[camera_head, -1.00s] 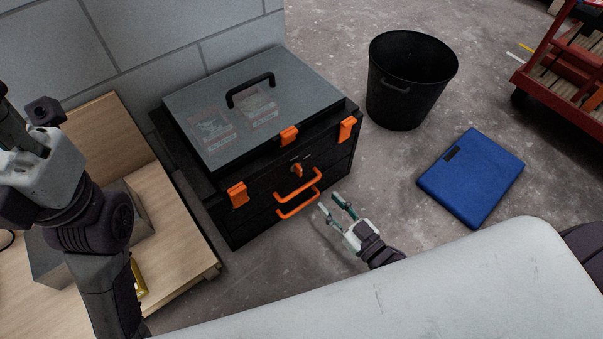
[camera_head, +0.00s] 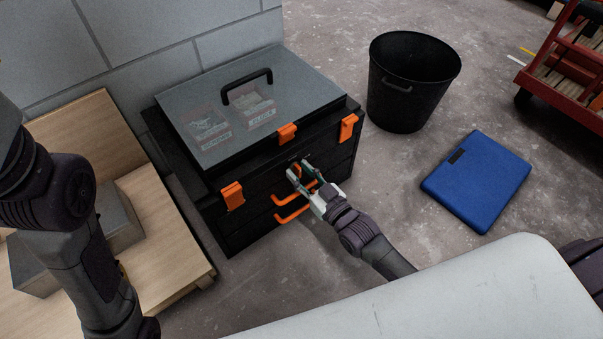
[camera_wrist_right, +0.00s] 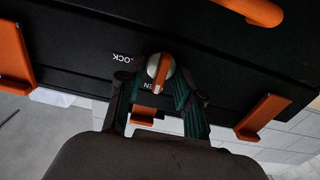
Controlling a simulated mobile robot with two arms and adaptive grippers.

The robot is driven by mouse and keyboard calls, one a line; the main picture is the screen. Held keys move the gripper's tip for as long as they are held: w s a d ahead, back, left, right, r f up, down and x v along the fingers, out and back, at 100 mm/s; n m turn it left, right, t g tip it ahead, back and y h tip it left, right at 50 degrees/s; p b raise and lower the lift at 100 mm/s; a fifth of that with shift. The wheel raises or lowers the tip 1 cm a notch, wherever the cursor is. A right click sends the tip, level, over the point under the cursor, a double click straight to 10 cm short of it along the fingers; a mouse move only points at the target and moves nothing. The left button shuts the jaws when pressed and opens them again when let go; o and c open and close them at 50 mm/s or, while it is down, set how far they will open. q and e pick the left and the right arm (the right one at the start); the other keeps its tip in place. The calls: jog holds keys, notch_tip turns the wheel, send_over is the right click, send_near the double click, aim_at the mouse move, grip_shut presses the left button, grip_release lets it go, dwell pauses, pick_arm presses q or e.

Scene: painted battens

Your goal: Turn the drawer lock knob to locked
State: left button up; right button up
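The drawer lock knob (camera_head: 297,168) is on the front of the black toolbox (camera_head: 240,215), above the orange drawer handles. In the right wrist view the knob (camera_wrist_right: 160,68) is a round silver disc with an orange bar. The bar stands nearly upright there, slightly slanted, between the LOCK lettering and partly hidden lettering ending in EN. My right gripper (camera_head: 300,172) is at the knob, its fingers open on either side of it. The fingers also show in the right wrist view (camera_wrist_right: 156,90); I cannot tell whether they touch the knob. My left gripper is out of view.
The toolbox has orange latches (camera_head: 232,196) and a clear lid (camera_head: 290,85). A wooden bench (camera_head: 165,235) with a grey block stands left. A black bin (camera_head: 410,85), a blue case (camera_head: 478,180) and a red cart (camera_head: 565,85) are right, with bare floor between.

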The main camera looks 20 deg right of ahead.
grip_shut()
